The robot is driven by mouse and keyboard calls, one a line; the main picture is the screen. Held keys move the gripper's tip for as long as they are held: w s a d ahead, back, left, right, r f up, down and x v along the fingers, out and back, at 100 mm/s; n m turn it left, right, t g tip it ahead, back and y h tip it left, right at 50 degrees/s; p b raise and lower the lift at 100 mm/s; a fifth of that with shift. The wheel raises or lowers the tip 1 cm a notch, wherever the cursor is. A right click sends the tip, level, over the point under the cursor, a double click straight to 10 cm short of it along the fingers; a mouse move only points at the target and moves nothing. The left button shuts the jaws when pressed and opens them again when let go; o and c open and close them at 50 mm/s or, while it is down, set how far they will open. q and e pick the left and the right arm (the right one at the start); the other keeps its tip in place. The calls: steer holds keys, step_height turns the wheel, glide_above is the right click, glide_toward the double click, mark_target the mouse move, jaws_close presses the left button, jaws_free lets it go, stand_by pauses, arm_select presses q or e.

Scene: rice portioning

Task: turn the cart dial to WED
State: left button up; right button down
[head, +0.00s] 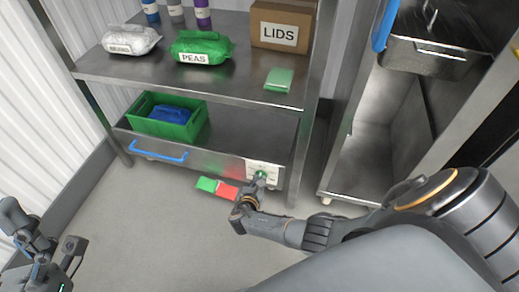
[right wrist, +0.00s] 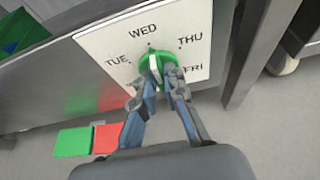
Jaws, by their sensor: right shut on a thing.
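The round green dial (right wrist: 158,68) with a white bar across it sits on a white plate (right wrist: 100,42) marked TUE, WED, THU and FRI. The bar's upper end points roughly toward the WED mark. In the head view the dial (head: 260,174) is at the right end of the cart's lower front. My right gripper (right wrist: 162,84) is shut on the dial, one finger at each side, covering its lower part. It also shows in the head view (head: 258,183). My left gripper (head: 58,262) is at the lower left, away from the cart; its jaws are unclear.
The steel cart (head: 215,158) has a blue handle (head: 158,152) and a green crate (head: 150,103). Above are a PEAS bag (head: 200,47), a white bag (head: 131,40) and a LIDS box (head: 283,25). Green and red patches (head: 217,188) lie on the floor below. Open floor is at left.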

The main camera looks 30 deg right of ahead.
steer(key=c, duration=1.4)
jaws_free()
steer(key=v, duration=1.2)
